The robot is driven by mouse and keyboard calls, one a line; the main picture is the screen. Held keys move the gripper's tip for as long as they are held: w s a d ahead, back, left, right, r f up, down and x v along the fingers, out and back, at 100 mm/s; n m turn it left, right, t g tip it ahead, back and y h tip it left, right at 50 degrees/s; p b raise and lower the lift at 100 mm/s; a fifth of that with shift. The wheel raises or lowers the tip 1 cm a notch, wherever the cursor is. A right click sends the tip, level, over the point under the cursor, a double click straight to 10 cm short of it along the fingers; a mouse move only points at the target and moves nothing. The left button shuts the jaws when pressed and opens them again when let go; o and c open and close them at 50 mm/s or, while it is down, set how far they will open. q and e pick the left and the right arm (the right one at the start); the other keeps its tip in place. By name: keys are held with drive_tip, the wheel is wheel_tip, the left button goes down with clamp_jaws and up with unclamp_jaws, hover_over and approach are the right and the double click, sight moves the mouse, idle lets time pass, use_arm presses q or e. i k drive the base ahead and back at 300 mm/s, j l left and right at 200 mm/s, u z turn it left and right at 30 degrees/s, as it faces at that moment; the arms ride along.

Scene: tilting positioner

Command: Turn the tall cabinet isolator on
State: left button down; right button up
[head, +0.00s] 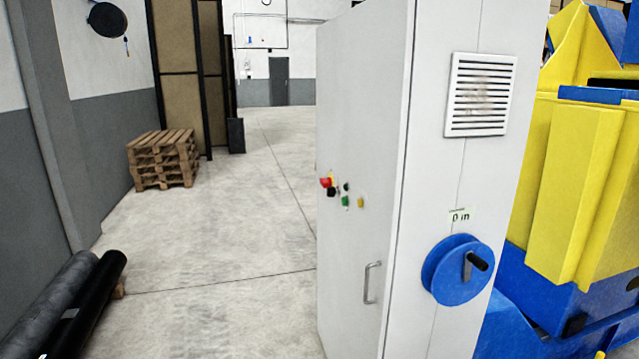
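The tall cabinet (365,110) is pale grey and stands upright right of centre, with two faces showing. On its left face is a small cluster of controls. A red and yellow control (327,182) sits at the cluster's left end, seen at a steep angle; it may be the isolator, but its setting is too small to read. Black, green (345,201) and yellow (361,202) controls sit beside it. A vertical door handle (372,282) is lower on that face. Neither of my grippers is in view.
The cabinet's right face carries a vent grille (480,95), a "0 in" label (461,216) and a blue handwheel (458,270). Yellow and blue machinery (580,170) stands close behind on the right. Pallets (163,160) and dark rolls (75,300) lie left. Open floor (220,240) lies between.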

sight(326, 182)
drive_tip(key=i+j, duration=0.15)
drive_tip(key=i, duration=0.3)
drive_tip(key=i+j, duration=0.2)
drive_tip(key=i, duration=0.2)
drive_tip(key=i+j+z, duration=0.1)
drive_tip(key=i, duration=0.35)
